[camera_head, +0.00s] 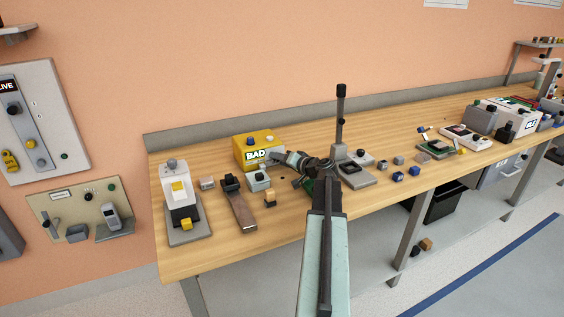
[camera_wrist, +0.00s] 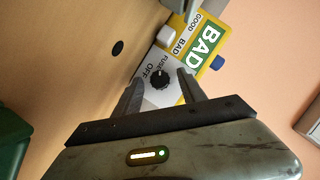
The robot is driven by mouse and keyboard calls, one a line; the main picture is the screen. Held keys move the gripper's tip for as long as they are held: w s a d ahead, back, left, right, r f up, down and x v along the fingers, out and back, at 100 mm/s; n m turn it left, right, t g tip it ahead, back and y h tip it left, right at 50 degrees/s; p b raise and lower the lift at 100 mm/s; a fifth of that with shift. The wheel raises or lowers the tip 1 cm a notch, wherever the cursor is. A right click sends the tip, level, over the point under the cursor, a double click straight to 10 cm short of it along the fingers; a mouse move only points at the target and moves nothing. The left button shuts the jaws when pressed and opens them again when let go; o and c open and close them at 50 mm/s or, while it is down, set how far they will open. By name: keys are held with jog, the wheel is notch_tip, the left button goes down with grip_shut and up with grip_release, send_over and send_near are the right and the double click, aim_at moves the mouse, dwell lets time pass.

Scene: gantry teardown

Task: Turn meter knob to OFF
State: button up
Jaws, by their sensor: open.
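The meter knob (camera_wrist: 160,79) is a round black dial on a pale grey face (camera_wrist: 153,98) printed with OFF and FUSE. In the wrist view it lies between my two fingers. My gripper (camera_wrist: 160,81) is open, with a finger on each side of the knob; whether either touches it, I cannot tell. The knob's pointer direction is too small to read. In the head view my gripper (camera_head: 277,156) is over the bench, close to a small grey box (camera_head: 260,181) and a yellow box marked BAD (camera_head: 250,142).
The wooden bench (camera_head: 225,241) runs along the orange wall. A white and black device (camera_head: 176,190) and a dark lever block (camera_head: 240,208) stand to the left. A stand with an upright post (camera_head: 340,125) is right of my gripper. Small blocks lie further right.

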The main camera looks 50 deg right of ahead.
jog(key=shift+s, duration=0.1)
grip_shut()
jog(key=shift+s+d, duration=0.1)
jog(key=shift+d, duration=0.05)
jog(key=shift+a+r+n+g+p, duration=0.1)
jog(key=shift+a+n+g+p, duration=0.15)
jog(key=shift+n+p, duration=0.35)
jog(key=n+g+h+p, duration=0.1)
jog(key=n+h, duration=0.1)
jog(key=n, duration=0.1)
jog(key=shift+a, duration=0.2)
jog(key=shift+a+n+g+h, duration=0.1)
jog(key=shift+n+g+h, duration=0.35)
jog(key=shift+n+h, duration=0.55)
jog(key=shift+w+n+h, duration=0.2)
jog(key=shift+n+h, duration=0.2)
jog(key=shift+n, duration=0.6)
